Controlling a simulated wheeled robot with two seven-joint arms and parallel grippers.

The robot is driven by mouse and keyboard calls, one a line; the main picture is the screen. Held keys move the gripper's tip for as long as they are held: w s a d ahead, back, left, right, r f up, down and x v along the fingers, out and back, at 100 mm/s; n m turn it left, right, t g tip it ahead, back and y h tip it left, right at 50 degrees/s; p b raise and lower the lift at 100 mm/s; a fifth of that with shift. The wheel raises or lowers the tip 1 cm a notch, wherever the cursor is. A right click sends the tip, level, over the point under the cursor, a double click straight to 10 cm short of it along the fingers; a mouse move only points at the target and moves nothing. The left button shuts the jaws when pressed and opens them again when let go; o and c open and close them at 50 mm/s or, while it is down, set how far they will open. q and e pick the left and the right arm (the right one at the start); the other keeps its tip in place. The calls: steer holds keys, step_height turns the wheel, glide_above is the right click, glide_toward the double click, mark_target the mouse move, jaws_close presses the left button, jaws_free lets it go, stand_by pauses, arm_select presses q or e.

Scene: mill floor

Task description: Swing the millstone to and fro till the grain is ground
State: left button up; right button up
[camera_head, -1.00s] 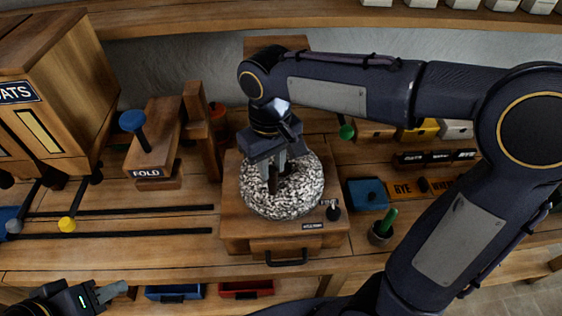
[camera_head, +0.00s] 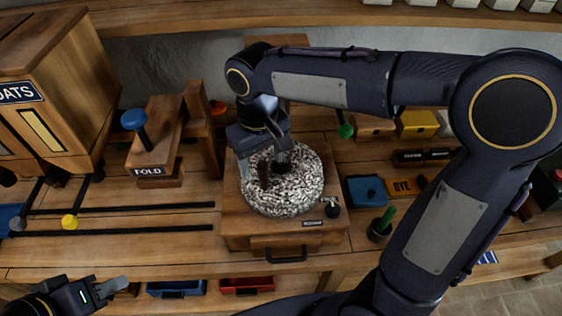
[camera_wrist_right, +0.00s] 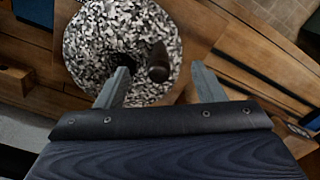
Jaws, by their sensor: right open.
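The millstone (camera_head: 300,192) is a round, black-and-white speckled stone with a dark hole in its middle, on a wooden mill box (camera_head: 237,222). A dark upright handle peg (camera_head: 264,175) stands on its left part. My right gripper (camera_head: 268,153) is over the stone's upper left, at the peg. In the right wrist view the open fingers (camera_wrist_right: 160,68) lie either side of the peg (camera_wrist_right: 158,66); contact with it cannot be told. My left gripper (camera_head: 110,290) is low at the left, away from the mill, its jaw opening unclear. No grain shows.
A drawer handle (camera_head: 287,257) is on the mill's front, and a small knob (camera_head: 332,210) at its right corner. A FOLD block (camera_head: 155,150) stands left, a green pestle in a cup (camera_head: 380,228) right. Slotted rails (camera_head: 130,230) run along the left bench.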

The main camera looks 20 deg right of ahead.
step_height(320, 180, up, 2)
steer(key=shift+r+p, duration=0.2)
steer(key=shift+p, duration=0.9)
step_height(320, 180, up, 2)
steer(key=shift+r+p, duration=0.2)
steer(key=shift+p, duration=0.5)
steer(key=shift+r, duration=2.15)
steer(key=s+d+f+m+t+y+b, duration=0.2)
steer(key=s+d+f, duration=0.2)
steer(key=s+f, duration=0.2)
steer(key=s+d+f+m+t+y+b, duration=0.1)
steer(key=s+d+f, duration=0.4)
steer(key=s, duration=0.5)
steer(key=f+m+t+b, duration=0.1)
steer(key=t, duration=0.1)
steer(key=shift+m+t+y+b, duration=0.3)
steer(key=shift+y+b, duration=0.1)
